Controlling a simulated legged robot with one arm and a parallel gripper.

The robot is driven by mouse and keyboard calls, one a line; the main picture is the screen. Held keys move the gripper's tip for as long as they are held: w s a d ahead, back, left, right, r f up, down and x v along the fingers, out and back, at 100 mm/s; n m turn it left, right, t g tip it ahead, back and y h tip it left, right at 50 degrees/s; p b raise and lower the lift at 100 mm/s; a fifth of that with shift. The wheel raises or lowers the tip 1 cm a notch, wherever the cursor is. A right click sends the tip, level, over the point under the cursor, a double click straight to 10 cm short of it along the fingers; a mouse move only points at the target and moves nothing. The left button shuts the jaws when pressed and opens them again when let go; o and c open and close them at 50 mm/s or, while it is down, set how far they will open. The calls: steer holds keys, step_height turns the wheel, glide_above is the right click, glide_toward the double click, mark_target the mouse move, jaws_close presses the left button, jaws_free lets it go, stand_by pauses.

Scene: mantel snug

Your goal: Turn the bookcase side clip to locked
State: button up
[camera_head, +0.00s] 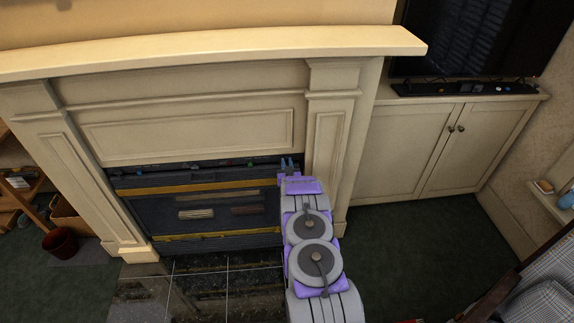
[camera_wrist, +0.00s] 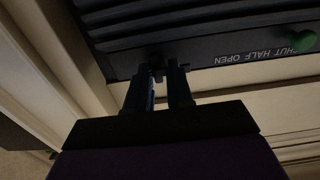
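In the head view my gripper (camera_head: 287,164) is at the upper right of the dark fireplace front, below the mantel. In the wrist view my gripper (camera_wrist: 160,76) has its two fingers apart, tips up against the edge of a dark slatted panel (camera_wrist: 190,22). A small dark piece (camera_wrist: 156,66) shows between the tips; whether they touch or grip it is too dark to tell. I cannot pick out a bookcase side clip in either view. A wooden shelf unit (camera_head: 35,205), perhaps the bookcase, is partly in view at the far left.
A green knob (camera_wrist: 304,41) sits beside lettering for shut, half and open on the panel. The mantel shelf (camera_head: 220,45) overhangs the fireplace. A cream cabinet (camera_head: 440,150) stands right, a plaid chair (camera_head: 545,285) at lower right. A dark red pot (camera_head: 60,242) stands left. Green carpet (camera_head: 410,240) is clear between.

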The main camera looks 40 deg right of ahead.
steer(key=shift+d, duration=0.2)
jaws_close()
steer(key=shift+a+p, duration=0.1)
steer(key=shift+p, duration=0.3)
steer(key=shift+r+n, duration=0.15)
steer(key=shift+n, duration=0.25)
steer(key=n+p, duration=0.3)
steer(key=p, duration=0.1)
steer(key=shift+w+a, duration=0.1)
steer(key=n, duration=0.4)
steer(key=n+b, duration=0.1)
steer(key=n, duration=0.4)
steer(key=f+n, duration=0.1)
steer(key=n, duration=0.4)
steer(key=shift+a+f+b, duration=0.1)
steer(key=shift+b, duration=0.3)
